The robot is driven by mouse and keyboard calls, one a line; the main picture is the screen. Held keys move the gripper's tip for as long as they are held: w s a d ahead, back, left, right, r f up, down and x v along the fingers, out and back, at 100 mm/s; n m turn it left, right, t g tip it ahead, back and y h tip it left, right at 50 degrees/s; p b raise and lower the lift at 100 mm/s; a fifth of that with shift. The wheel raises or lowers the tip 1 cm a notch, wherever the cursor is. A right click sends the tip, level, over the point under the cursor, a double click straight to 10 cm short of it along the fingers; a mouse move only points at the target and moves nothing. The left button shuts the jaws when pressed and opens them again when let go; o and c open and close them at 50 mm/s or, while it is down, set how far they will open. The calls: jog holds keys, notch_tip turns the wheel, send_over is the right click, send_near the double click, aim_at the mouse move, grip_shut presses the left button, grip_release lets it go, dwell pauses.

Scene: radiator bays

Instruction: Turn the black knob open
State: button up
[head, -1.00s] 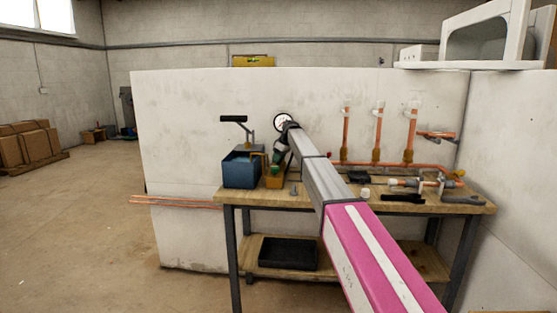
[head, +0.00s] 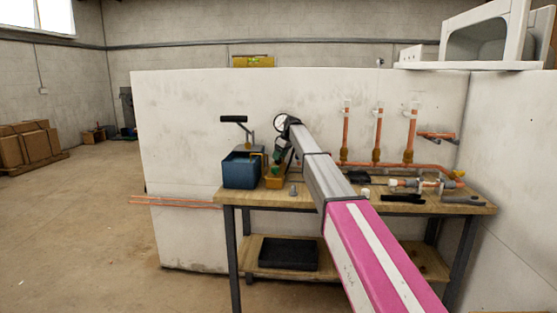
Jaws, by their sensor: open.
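My grey and pink arm reaches over the workbench (head: 350,203). My gripper (head: 277,164) is small at its far end, pointing down above the orange-yellow box (head: 275,182); its jaws are open. A blue tank (head: 242,170) stands just left of it, with a black-handled lever (head: 234,119) above. A round white gauge (head: 280,122) shows behind my wrist. Something green shows by my gripper. I cannot pick out the black knob for certain; my arm and wrist cover part of that area. I cannot tell whether my gripper touches anything.
Copper pipes (head: 378,130) rise along the wall behind the bench at right. Fittings and dark tools (head: 402,198) lie on the bench's right half. A black tray (head: 288,253) sits on the lower shelf. Open floor (head: 110,210) is at left.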

jog(key=v, duration=0.8)
jog(key=shift+r, duration=0.3)
jog(key=shift+s, duration=0.15)
